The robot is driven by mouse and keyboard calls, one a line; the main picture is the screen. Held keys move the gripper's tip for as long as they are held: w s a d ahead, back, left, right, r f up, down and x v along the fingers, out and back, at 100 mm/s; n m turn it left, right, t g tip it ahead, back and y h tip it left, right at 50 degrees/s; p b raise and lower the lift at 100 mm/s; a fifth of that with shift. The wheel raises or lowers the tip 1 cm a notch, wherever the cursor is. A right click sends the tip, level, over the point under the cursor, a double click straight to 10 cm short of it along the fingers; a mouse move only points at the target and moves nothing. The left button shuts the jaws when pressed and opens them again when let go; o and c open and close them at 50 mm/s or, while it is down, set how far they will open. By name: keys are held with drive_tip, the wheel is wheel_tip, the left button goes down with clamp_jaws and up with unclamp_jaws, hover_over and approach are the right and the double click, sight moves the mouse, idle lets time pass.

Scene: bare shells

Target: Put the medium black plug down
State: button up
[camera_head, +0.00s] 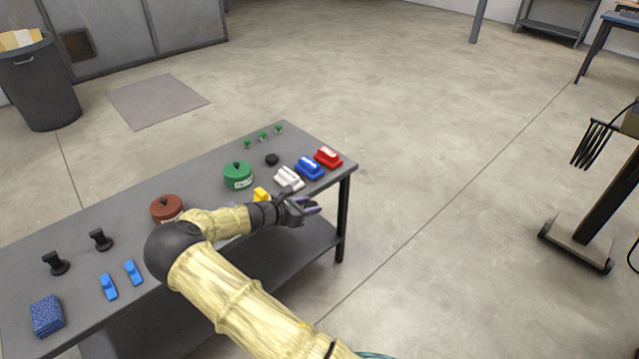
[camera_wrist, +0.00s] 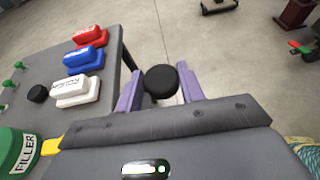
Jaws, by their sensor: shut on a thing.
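My gripper (camera_wrist: 160,92) has purple fingers closed on a round black plug (camera_wrist: 161,81), which shows between the fingertips in the wrist view. In the head view my gripper (camera_head: 308,207) is at the table's front right edge, and the plug in it is hard to make out. Another round black plug (camera_head: 272,160) rests on the grey table (camera_head: 130,208), behind the white block; it also shows at the left of the wrist view (camera_wrist: 38,93). In the wrist view the held plug appears against the floor, beyond the table edge.
White (camera_head: 288,178), blue (camera_head: 310,167) and red (camera_head: 328,157) blocks line the table's right end. A green tin (camera_head: 238,176), a brown tin (camera_head: 165,208), a yellow piece (camera_head: 261,194) and small green pegs (camera_head: 263,136) stand nearby. Bare table lies between the tins and the back edge.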

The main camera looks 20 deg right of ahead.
drive_tip(key=s+a+f+n+t+y, duration=0.2)
drive_tip(key=a+f+n+t+y, duration=0.35)
drive_tip(key=f, duration=0.75)
drive_tip(key=s+a+r+n+t+y, duration=0.4)
drive_tip(key=n+y, duration=0.3)
drive_tip(key=n, duration=0.2)
drive_tip(key=shift+a, duration=0.4)
drive_tip(key=shift+y, duration=0.25)
